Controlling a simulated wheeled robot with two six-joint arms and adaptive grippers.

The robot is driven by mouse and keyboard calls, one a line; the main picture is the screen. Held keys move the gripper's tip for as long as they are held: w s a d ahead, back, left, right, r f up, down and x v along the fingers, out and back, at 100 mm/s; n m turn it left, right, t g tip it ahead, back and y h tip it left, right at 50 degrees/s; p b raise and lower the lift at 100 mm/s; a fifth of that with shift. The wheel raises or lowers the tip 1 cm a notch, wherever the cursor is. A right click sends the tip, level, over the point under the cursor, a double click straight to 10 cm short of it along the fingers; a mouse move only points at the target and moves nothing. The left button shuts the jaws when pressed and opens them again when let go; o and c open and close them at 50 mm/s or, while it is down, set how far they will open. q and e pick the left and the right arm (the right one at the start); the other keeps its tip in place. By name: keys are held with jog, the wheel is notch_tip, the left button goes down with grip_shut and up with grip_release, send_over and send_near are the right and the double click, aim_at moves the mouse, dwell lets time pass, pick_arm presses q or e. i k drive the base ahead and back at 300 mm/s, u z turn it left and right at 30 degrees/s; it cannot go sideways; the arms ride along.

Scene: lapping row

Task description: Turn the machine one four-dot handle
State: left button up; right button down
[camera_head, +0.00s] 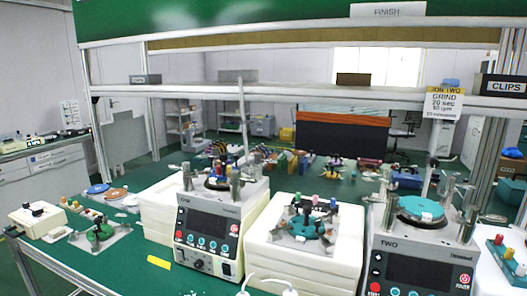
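Machine one (207,237) is a pale box with a dark front panel, left of centre; its small label is hard to read. Coloured buttons run along the panel, with a round knob (197,263) below. On its top is a round plate (217,184) with metal posts and small coloured-topped pieces around it. I cannot make out dots on any handle, so I cannot tell which is the four-dot one. Machine two (425,255), labelled TWO, stands at the right with a turquoise disc (421,208) on top. Neither of my grippers shows in this view.
A white stacked block (305,255) with a turquoise fixture (303,227) stands between the machines. White curved tubes (268,279) rise at the bottom edge. A shelf rail (300,92) crosses above. Green table surface (125,255) is fairly clear at the left front.

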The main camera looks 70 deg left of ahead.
aim_at(215, 150)
jog(key=z, duration=1)
jog(key=k, duration=1.35)
jog(key=u, duration=2.05)
